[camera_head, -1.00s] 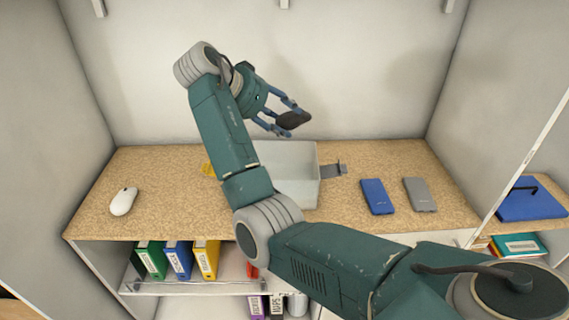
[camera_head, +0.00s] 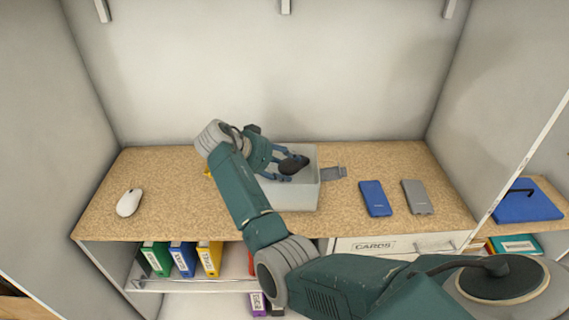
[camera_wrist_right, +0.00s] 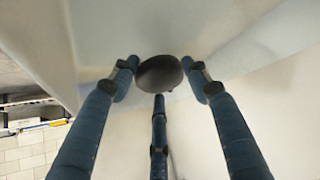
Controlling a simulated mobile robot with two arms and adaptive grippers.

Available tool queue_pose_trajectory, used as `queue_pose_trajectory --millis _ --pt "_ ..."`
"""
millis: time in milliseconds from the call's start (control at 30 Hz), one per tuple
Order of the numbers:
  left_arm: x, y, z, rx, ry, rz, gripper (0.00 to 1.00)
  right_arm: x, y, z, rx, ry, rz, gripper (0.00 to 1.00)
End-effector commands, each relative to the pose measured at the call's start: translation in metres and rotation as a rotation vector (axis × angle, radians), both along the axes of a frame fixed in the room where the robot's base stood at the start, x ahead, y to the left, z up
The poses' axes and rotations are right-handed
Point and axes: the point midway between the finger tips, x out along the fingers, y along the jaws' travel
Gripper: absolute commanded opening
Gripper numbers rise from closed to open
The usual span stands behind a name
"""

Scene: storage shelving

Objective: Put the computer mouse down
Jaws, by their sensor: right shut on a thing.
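A dark computer mouse (camera_head: 293,164) is held in the fingers of my right gripper (camera_head: 283,170). The dark mouse also shows between the blue fingers (camera_wrist_right: 159,74) in the right wrist view. I cannot tell whether it touches the box. A white computer mouse (camera_head: 129,202) lies on the left of the shelf top. My left gripper is not in view.
Colored binders (camera_head: 184,259) stand below. The cork top (camera_head: 165,175) is clear around the white mouse.

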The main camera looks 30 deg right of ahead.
Motion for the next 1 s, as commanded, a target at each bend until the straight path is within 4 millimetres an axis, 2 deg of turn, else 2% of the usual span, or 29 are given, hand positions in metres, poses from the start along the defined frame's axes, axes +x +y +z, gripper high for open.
queue_pose_trajectory --millis 600,633,700,733,1000 --pt "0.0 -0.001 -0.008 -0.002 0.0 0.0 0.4 0.0 0.0 -0.011 0.0 -0.001 -0.001 0.2" --pt "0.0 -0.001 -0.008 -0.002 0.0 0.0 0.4 0.0 0.0 -0.012 0.001 0.0 0.0 0.49" --pt "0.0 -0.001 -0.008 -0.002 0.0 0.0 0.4 0.0 0.0 -0.012 0.001 0.0 0.0 0.63" --pt "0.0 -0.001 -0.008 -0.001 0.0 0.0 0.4 0.0 0.0 -0.012 0.001 0.001 0.001 0.66" --pt "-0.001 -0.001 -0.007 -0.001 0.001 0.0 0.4 0.0 0.001 -0.011 0.001 0.002 0.0 0.66"
